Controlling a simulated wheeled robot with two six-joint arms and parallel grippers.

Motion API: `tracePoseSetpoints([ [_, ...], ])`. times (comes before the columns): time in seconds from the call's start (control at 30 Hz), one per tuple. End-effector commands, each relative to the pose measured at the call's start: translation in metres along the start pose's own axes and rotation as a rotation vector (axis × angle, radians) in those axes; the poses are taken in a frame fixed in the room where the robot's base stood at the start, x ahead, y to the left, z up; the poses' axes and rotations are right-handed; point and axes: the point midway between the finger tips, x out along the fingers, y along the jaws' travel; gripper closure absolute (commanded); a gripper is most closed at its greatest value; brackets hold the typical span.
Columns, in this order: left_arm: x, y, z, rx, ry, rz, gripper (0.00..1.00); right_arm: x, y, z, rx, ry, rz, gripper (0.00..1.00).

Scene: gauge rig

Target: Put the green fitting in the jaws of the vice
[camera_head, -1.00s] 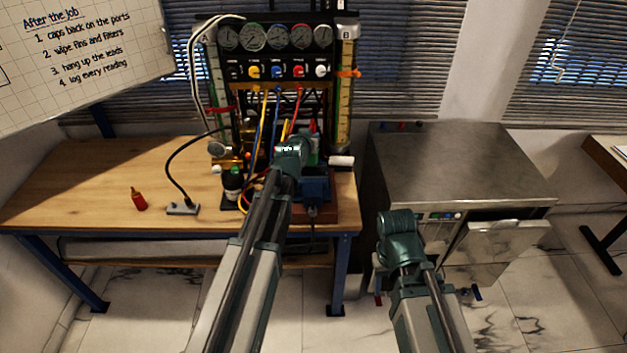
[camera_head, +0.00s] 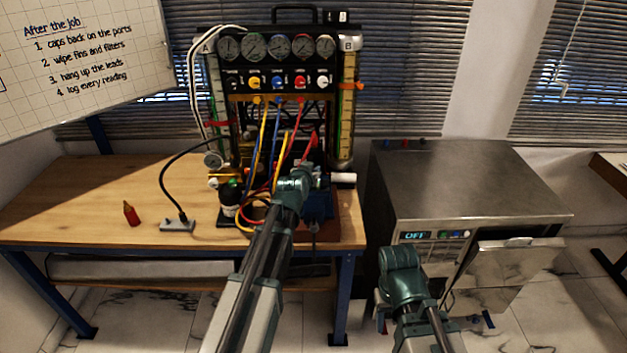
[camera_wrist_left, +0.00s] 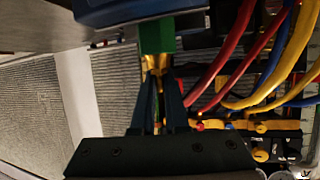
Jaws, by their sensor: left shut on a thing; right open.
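The green fitting (camera_wrist_left: 158,36) shows in the left wrist view as a green block with a brass end. My left gripper (camera_wrist_left: 155,78) is shut on its brass end. The green block is right against the blue vice (camera_wrist_left: 115,8), which is cut off by the top of that view. I cannot tell whether it sits between the jaws. In the head view the vice (camera_head: 318,206) stands at the bench's right front, partly behind my left gripper (camera_head: 297,180), and the fitting is hidden. My right gripper (camera_head: 402,275) is open, low in front of the steel machine, its fingertips unclear.
The gauge rig (camera_head: 285,84) with coloured hoses (camera_head: 263,145) stands behind the vice. A dark bottle (camera_head: 230,197) is left of it. The steel machine (camera_head: 460,185) is at right.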

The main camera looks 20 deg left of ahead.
Motion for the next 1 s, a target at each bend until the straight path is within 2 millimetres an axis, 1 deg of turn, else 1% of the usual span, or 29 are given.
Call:
tracePoseSetpoints([
  [0.03,0.0052,0.0000,0.0123,0.000,0.001,0.000,1.00,0.0135,-0.0013,-0.0008,0.000,0.000,0.000,0.50],
  [0.1,0.0075,-0.0001,0.0176,0.000,0.001,0.000,1.00,0.0192,-0.0018,-0.0011,0.000,0.000,0.000,0.50],
  [0.37,0.0067,-0.0001,0.0157,0.000,0.001,0.000,1.00,0.0172,-0.0016,-0.0010,0.000,0.000,0.000,0.50],
  [0.53,0.0085,-0.0001,0.0202,0.000,0.001,0.000,1.00,0.0220,-0.0021,-0.0013,0.000,0.000,0.000,0.50],
  [0.57,0.0081,0.0000,0.0194,0.000,0.000,0.000,0.85,0.0209,-0.0020,-0.0012,0.000,0.000,0.000,0.50],
  [0.7,0.0079,0.0000,0.0190,0.000,-0.001,0.000,0.60,0.0203,-0.0019,-0.0012,0.000,0.000,0.000,0.50],
  [0.73,0.0079,-0.0001,0.0191,0.000,-0.001,0.000,0.58,0.0203,-0.0019,-0.0012,0.000,0.000,0.000,0.50],
  [1.0,0.0076,-0.0001,0.0187,0.000,-0.002,0.000,0.58,0.0196,-0.0019,-0.0012,0.000,0.000,0.000,0.50],
])
